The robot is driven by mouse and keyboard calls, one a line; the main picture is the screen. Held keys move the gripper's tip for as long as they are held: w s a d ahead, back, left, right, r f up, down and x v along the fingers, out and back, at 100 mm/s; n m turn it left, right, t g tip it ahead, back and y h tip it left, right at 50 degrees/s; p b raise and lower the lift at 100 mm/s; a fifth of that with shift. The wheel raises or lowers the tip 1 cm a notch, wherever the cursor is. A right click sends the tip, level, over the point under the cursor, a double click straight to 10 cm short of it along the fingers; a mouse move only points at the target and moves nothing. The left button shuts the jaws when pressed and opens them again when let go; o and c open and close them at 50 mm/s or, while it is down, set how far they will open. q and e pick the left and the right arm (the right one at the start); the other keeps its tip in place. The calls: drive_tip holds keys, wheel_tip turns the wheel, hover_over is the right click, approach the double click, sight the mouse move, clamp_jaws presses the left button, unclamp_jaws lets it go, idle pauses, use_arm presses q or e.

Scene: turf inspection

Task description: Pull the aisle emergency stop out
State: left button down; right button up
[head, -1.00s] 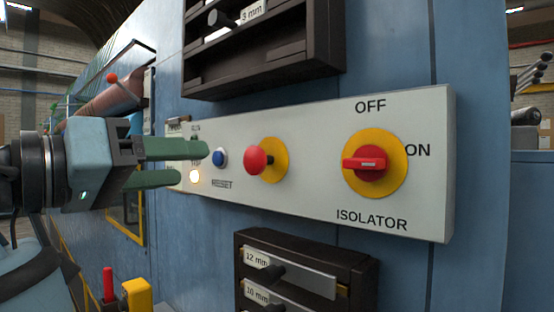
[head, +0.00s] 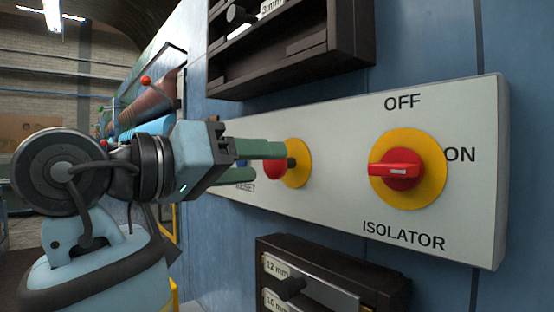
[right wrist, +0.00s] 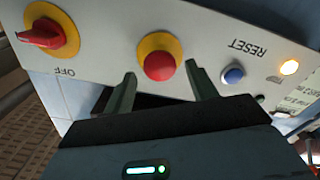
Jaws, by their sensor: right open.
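The aisle emergency stop is a red mushroom button (head: 271,168) on a round yellow plate (head: 299,165), with a dark stem visible between them. My right gripper (head: 268,163) is open at the button, coming from the left, and its upper finger partly covers it in the head view. In the right wrist view the red button (right wrist: 159,66) shows whole, in the gap between the two green fingers (right wrist: 161,73). I cannot tell whether either finger touches it. My left gripper is not in view.
The pale panel (head: 340,205) also carries a red isolator knob (head: 402,170) to the right. A blue reset button (right wrist: 232,74) and a lit lamp (right wrist: 289,67) sit beside the stop. Dark racks stand out above (head: 350,35) and below (head: 385,280) the panel.

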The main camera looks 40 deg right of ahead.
sight(269, 163)
drive_tip(key=shift+s+d, duration=0.15)
drive_tip(key=shift+d, duration=0.85)
drive_tip(key=shift+s+d, duration=0.1)
drive_tip(key=shift+d, duration=0.85)
drive_tip(key=shift+c, duration=0.3)
clamp_jaws()
